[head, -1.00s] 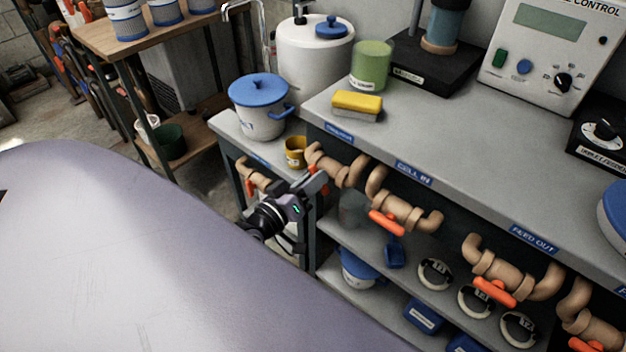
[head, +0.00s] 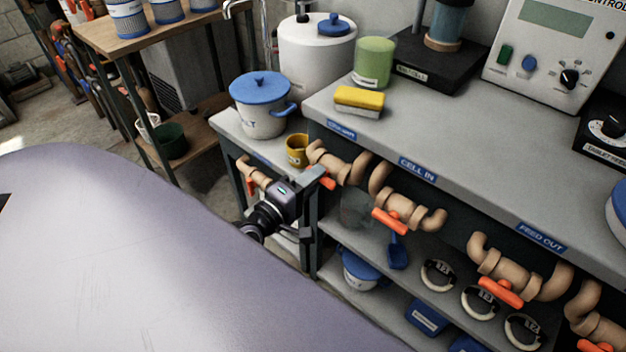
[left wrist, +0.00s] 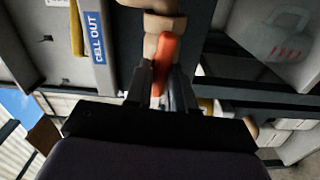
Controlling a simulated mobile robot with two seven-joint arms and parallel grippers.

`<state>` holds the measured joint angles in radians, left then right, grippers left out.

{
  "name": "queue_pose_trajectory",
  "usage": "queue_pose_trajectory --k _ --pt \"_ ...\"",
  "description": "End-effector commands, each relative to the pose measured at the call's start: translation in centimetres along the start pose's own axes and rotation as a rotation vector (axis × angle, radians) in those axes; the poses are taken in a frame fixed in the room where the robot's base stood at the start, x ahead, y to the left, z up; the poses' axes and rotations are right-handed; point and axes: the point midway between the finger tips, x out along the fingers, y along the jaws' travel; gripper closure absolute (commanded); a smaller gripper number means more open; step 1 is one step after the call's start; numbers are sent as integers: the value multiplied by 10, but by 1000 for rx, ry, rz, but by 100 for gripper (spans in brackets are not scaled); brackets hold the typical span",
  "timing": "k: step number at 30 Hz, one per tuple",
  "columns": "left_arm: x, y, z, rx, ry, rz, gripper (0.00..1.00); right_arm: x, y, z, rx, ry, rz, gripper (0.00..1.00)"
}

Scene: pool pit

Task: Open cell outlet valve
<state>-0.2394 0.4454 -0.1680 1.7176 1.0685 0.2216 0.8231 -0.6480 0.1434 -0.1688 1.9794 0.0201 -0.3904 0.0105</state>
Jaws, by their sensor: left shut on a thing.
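The cell outlet valve is a tan pipe fitting (head: 343,164) under the bench edge, below the blue "CELL OUT" label (left wrist: 95,38). In the head view that label (head: 341,130) is above the fitting. Its orange handle (left wrist: 164,62) sits between the fingers of my left gripper (left wrist: 162,88), which is shut on it. In the head view the left gripper (head: 314,186) is at the handle (head: 326,182) and partly hides it. The pipe above the handle shows at the top of the left wrist view. My right gripper is in neither view.
The "CELL IN" valve handle (head: 389,221) and the "FEED OUT" valve handle (head: 501,291) are to the right. A yellow mug (head: 297,150) and a lidded pot (head: 262,108) stand on a low side table. A large lilac surface (head: 130,250) fills the lower left.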

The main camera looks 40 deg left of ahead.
Motion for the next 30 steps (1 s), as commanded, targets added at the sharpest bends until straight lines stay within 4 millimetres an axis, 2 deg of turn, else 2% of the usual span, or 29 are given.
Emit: queue_pose_trajectory --k 9,23,24,25,30 --pt "0 -1 0 -88 0 -1 100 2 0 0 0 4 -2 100" --pt "0 -1 0 -97 0 -1 100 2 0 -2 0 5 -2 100" --pt "0 -1 0 -97 0 -1 64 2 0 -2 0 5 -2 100" --pt "0 -1 0 -96 0 -1 57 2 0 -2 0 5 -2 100" --pt "0 -1 0 -96 0 -1 57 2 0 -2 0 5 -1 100"
